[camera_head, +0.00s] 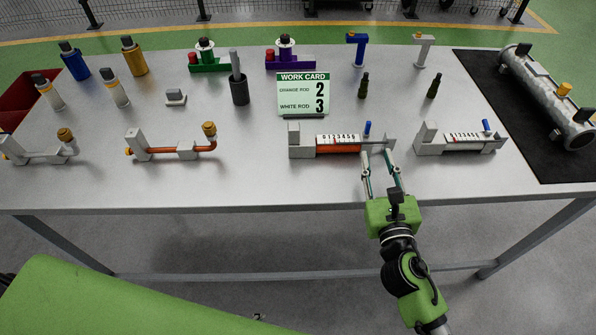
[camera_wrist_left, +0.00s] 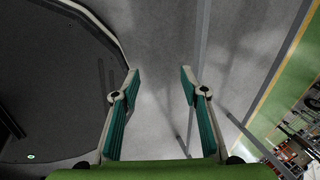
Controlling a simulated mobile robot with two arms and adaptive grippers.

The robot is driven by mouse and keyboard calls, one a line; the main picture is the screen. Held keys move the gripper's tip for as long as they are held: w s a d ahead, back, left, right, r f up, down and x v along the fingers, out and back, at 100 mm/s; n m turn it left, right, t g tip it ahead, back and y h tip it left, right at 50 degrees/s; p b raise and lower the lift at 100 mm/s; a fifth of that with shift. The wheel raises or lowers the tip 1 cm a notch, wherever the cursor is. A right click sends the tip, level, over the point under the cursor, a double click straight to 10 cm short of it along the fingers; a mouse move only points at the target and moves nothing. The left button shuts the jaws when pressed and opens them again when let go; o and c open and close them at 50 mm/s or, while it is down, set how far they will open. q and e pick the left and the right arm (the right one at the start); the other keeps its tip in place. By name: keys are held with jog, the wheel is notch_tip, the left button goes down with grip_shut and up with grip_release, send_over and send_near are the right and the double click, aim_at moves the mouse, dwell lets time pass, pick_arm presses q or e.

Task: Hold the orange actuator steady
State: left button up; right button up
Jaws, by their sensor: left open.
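The orange actuator (camera_head: 338,150) lies on the grey table. It has a grey end block at its left, a marked white strip on top, and a thin rod reaching an upright plate at its right. A small blue peg (camera_head: 367,128) stands near the rod. My right gripper (camera_head: 376,153) is at the table's front edge, its two fingers apart and pointing at the rod end. Whether a finger touches the actuator cannot be told. My left gripper (camera_wrist_left: 158,75) shows only in the left wrist view, open and empty above the floor.
A similar white actuator (camera_head: 462,140) lies to the right. The work card (camera_head: 303,92) stands behind, reading orange rod 2 and white rod 3. A pipe assembly (camera_head: 175,150) lies to the left. A metal cylinder (camera_head: 545,95) rests on a black mat (camera_head: 500,100).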

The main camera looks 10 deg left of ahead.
pick_arm(q)
jog(key=w+d+r+m+t+h, duration=0.1)
jog(key=w+d+r+m+t, duration=0.2)
jog(key=w+d+r+m, duration=0.5)
jog(key=w+d+r+m+t, duration=0.3)
jog(key=w+r+m, duration=0.35)
jog(key=r, duration=0.35)
jog(key=w+d+r+m+t+h, duration=0.1)
jog(key=w+d+r+m+t, duration=0.15)
jog(key=r, duration=0.55)
jog(key=w+d+r+m+t, duration=0.15)
jog(key=r+m, duration=0.25)
jog(key=r, duration=0.4)
jog(key=w+d+r+m+t+h, duration=0.1)
jog(key=d+r+m, duration=0.2)
jog(key=r, duration=0.5)
jog(key=n+t+y, duration=0.2)
jog(key=n+y, duration=0.4)
jog(key=y, duration=0.2)
send_near(294, 134)
jog(key=shift+v, duration=1)
jog(key=shift+w+a, duration=0.15)
jog(key=shift+w, duration=0.1)
pick_arm(e)
jog(key=shift+s, duration=0.1)
pick_arm(q)
jog(key=x, duration=1.3)
jog(key=shift+w+f, duration=0.1)
